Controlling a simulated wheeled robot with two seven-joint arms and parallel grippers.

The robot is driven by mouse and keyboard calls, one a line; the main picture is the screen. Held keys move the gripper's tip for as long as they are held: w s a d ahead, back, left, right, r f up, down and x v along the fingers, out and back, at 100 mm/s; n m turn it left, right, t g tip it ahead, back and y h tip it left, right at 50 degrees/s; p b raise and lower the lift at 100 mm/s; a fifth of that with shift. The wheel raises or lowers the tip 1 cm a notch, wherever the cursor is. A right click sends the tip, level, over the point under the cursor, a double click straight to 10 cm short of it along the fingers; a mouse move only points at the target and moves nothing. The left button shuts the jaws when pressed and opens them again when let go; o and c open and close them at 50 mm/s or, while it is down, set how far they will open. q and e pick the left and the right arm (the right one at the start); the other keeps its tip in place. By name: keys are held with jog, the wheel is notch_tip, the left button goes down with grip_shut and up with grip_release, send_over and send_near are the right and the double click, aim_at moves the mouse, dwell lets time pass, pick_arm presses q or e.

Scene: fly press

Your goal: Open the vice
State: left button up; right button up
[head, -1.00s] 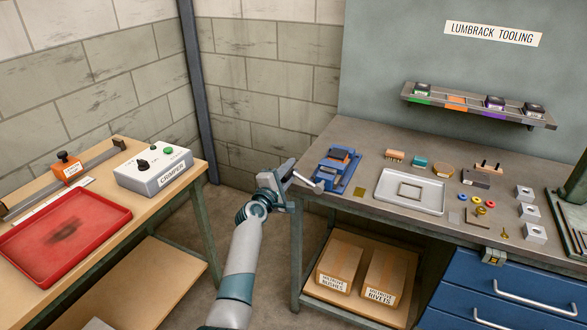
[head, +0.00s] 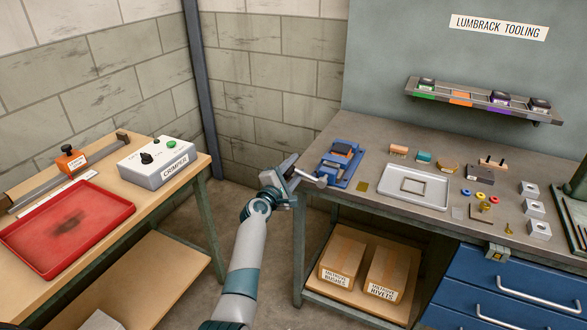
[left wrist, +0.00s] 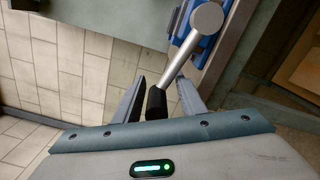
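The blue vice (head: 340,163) stands at the left end of the grey workbench, with a dark block in its jaws. Its grey bar handle points out past the bench's left edge toward my gripper. In the left wrist view the handle (left wrist: 182,62) runs from a round grey hub down to a black end grip (left wrist: 156,103). My left gripper (head: 292,172) is at the handle's free end. In the left wrist view its two fingers (left wrist: 160,96) are apart, one on each side of the black grip, with small gaps visible. My right gripper is out of view.
A silver tray (head: 412,190), small coloured blocks and metal parts lie on the workbench right of the vice. Cardboard boxes (head: 341,260) sit on the shelf below. A wooden table with a red tray (head: 65,228) and crimper box (head: 157,162) stands left. Open floor lies between.

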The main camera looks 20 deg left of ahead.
pick_arm(q)
jog(key=shift+a, duration=0.2)
jog(key=shift+s+a, duration=0.2)
jog(key=shift+s, duration=0.25)
jog(key=s+b, duration=0.1)
jog(key=s, duration=1.5)
jog(key=shift+s, duration=0.3)
